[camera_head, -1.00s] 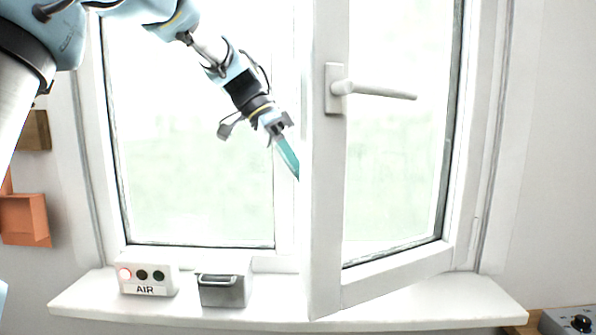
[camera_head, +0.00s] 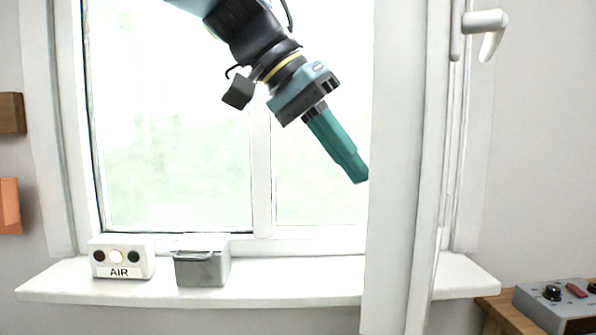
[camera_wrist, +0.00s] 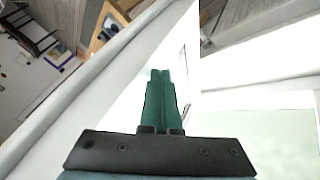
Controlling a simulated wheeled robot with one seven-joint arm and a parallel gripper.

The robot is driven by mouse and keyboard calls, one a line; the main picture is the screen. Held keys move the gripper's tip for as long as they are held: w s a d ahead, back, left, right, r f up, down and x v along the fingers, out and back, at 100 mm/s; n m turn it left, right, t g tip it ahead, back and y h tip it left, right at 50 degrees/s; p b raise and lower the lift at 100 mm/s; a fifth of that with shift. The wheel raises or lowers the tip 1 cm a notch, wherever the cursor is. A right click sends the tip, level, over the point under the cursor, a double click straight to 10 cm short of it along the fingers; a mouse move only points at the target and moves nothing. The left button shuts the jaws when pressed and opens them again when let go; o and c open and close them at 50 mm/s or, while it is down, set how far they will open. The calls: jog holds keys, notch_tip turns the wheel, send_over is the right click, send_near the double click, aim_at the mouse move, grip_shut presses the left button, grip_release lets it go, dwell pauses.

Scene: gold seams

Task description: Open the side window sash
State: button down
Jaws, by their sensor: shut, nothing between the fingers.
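The white side window sash (camera_head: 398,200) stands swung well into the room, seen nearly edge-on, with an open gap between it and the window frame. Its white handle (camera_head: 485,22) is at the upper right, with the lever tilted downward. My gripper (camera_head: 362,178) has its green fingers shut and empty, with the tips at the left side of the sash edge. I cannot tell if they touch it. In the wrist view the shut fingers (camera_wrist: 163,85) point along the white sash (camera_wrist: 100,85).
An AIR box (camera_head: 122,258) with three lamps, the middle one lit, and a grey lidded box (camera_head: 201,262) stand on the white sill (camera_head: 290,280). A grey control box (camera_head: 556,303) sits on a wooden surface at lower right.

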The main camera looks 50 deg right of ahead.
aim_at(390, 159)
jog(key=shift+s+a, duration=0.15)
jog(key=shift+s, duration=2.55)
jog(key=shift+r, duration=0.1)
